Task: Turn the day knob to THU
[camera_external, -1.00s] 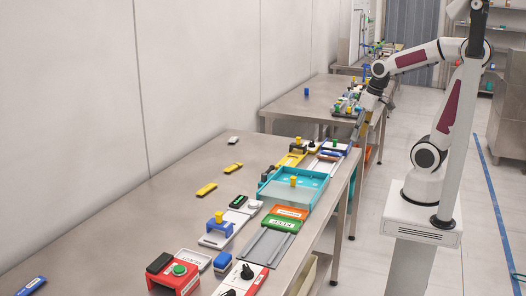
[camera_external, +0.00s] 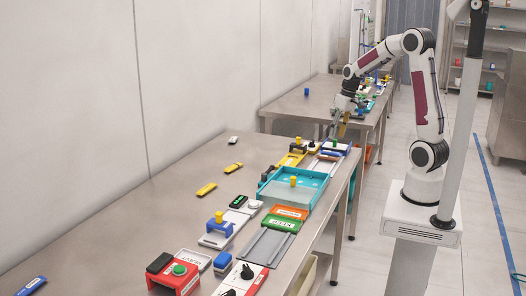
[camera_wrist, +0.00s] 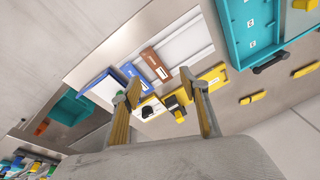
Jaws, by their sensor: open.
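My gripper (camera_external: 339,132) hangs over the far end of the near table in the external view. In the wrist view my gripper (camera_wrist: 164,118) has its two yellowish fingers spread apart, with nothing between them. Black knobs sit at the near end of the table in the external view, one on a red and white panel (camera_external: 247,271) and another cut off at the bottom edge. They are far from my gripper. I cannot read day letters on any part, so I cannot tell which knob is the day knob.
Beneath my gripper in the wrist view are a blue piece (camera_wrist: 101,88), a brown piece (camera_wrist: 155,64) and a yellow piece (camera_wrist: 207,82). A teal tray (camera_external: 268,196) stands mid-table. The table's left side is mostly clear. A second cluttered table (camera_external: 290,102) stands behind.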

